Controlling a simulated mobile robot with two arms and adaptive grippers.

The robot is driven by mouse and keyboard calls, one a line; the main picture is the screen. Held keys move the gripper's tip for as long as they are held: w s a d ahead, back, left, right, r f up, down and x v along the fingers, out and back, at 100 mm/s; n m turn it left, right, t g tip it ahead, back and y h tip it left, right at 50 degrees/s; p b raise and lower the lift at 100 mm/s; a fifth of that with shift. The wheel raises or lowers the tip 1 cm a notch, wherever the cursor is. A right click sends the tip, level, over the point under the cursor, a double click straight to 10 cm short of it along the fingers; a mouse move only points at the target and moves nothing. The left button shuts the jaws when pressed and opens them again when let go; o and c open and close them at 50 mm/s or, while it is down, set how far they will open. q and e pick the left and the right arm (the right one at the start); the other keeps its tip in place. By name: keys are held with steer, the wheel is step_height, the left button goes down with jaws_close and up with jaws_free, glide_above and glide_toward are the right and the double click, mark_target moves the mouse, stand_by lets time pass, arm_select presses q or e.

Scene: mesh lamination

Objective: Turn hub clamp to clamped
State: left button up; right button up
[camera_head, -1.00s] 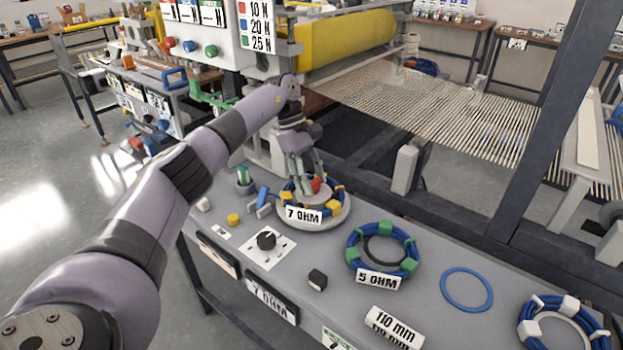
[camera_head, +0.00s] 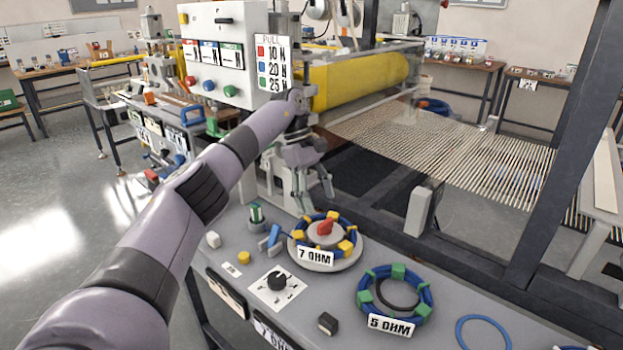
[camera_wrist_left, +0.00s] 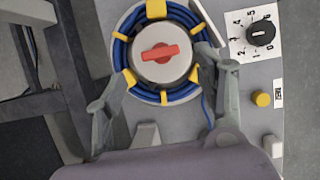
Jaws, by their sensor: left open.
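The hub clamp is a red handle (camera_head: 325,228) on a grey round hub, inside a blue coil with yellow clips (camera_head: 346,246) labelled "7 OHM". In the left wrist view the red handle (camera_wrist_left: 160,53) lies roughly crosswise, tilted slightly, on the round hub (camera_wrist_left: 160,72). My left gripper (camera_head: 314,203) is open and empty above the coil, its fingers pointing down and apart from the handle. In the left wrist view the fingers of my left gripper (camera_wrist_left: 155,75) are spread to either side of the coil. My right gripper is not in view.
A black dial (camera_head: 277,282) on a white scale plate stands in front of the coil, with a yellow button (camera_head: 244,257) nearby. A green-clipped coil labelled "5 OHM" (camera_head: 425,297) lies to the right. A frame post (camera_head: 420,208) stands behind.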

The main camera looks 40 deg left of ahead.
arm_select(q)
steer(key=v, duration=0.6)
stand_by(0.4)
